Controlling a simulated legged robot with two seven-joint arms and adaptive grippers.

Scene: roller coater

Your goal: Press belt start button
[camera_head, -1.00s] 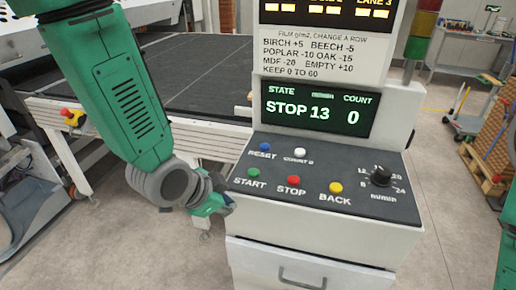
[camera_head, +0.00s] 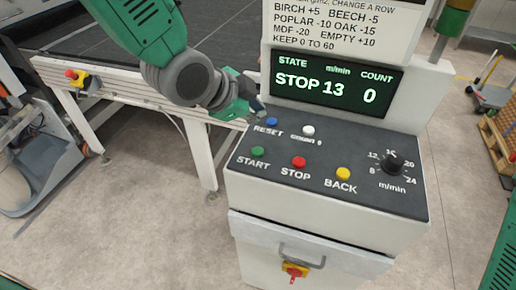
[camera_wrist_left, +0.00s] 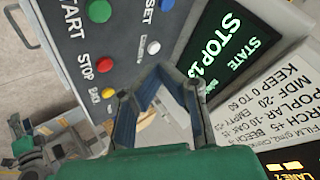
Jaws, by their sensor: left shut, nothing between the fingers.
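The green START button (camera_head: 257,152) is at the left of the sloped dark control panel (camera_head: 330,205), in the front row. It also shows at the top left of the left wrist view (camera_wrist_left: 99,11). My left gripper (camera_head: 256,108) is shut and empty. In the head view it appears at the panel's upper left corner, close to the blue RESET button (camera_head: 272,122) and behind START. It appears apart from the START button. The display (camera_head: 335,88) reads STOP, 13 and count 0. My right gripper is out of view.
Red STOP (camera_head: 299,162), yellow BACK (camera_head: 343,174) and white COUNT (camera_head: 308,131) buttons and a black dial (camera_head: 393,163) share the panel. A red and yellow switch (camera_head: 294,271) is below. The conveyor's white frame (camera_head: 130,92) stands at left.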

